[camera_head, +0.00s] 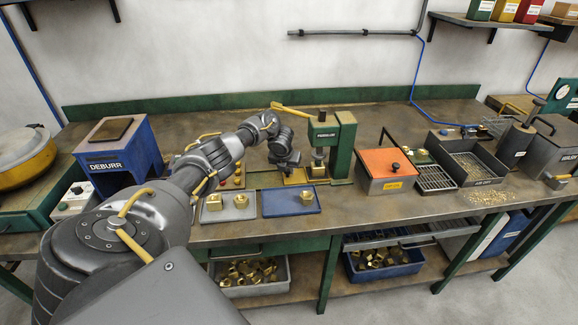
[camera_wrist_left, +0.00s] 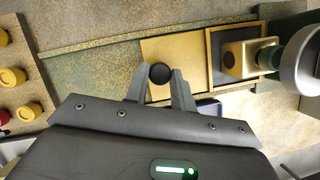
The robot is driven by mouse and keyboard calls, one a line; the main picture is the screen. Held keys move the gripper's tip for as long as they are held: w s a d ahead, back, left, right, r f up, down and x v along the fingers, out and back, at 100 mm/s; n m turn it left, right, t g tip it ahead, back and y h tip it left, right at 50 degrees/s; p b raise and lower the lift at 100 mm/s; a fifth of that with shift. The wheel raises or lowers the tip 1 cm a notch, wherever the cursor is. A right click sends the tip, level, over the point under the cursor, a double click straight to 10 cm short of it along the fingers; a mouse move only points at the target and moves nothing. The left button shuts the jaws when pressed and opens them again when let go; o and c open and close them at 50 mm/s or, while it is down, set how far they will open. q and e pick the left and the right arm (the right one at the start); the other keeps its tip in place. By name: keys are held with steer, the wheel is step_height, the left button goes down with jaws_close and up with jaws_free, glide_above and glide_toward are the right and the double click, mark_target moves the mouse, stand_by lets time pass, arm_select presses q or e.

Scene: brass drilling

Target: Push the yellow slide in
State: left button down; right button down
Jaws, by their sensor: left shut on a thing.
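The yellow slide (camera_head: 295,180) lies at the foot of the green drill press (camera_head: 341,150), sticking out to its left. In the left wrist view the slide (camera_wrist_left: 190,58) is a flat yellow plate with a round black knob (camera_wrist_left: 160,73). My left gripper (camera_head: 286,166) is low over the slide's left part. In the wrist view its two fingers (camera_wrist_left: 160,88) are shut on the knob, one on each side. A brass block (camera_wrist_left: 240,58) sits in a dark-framed seat at the slide's right end, beside the round drill head (camera_wrist_left: 302,60).
A grey tray (camera_head: 228,214) and a blue tray (camera_head: 290,209) lie in front, with brass parts on them. A board with red and yellow buttons (camera_wrist_left: 14,78) is left of the slide. An orange-lidded box (camera_head: 384,163) stands right of the press.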

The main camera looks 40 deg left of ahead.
arm_select(q)
steer(key=c, duration=1.2)
jaws_free()
steer(key=shift+w+d, duration=0.15)
steer(key=shift+w, duration=0.05)
steer(key=shift+s+r, duration=0.15)
steer(key=shift+r, duration=0.3)
steer(key=shift+v, duration=4.95)
steer(key=shift+s+p, duration=0.1)
steer(key=shift+p, duration=0.2)
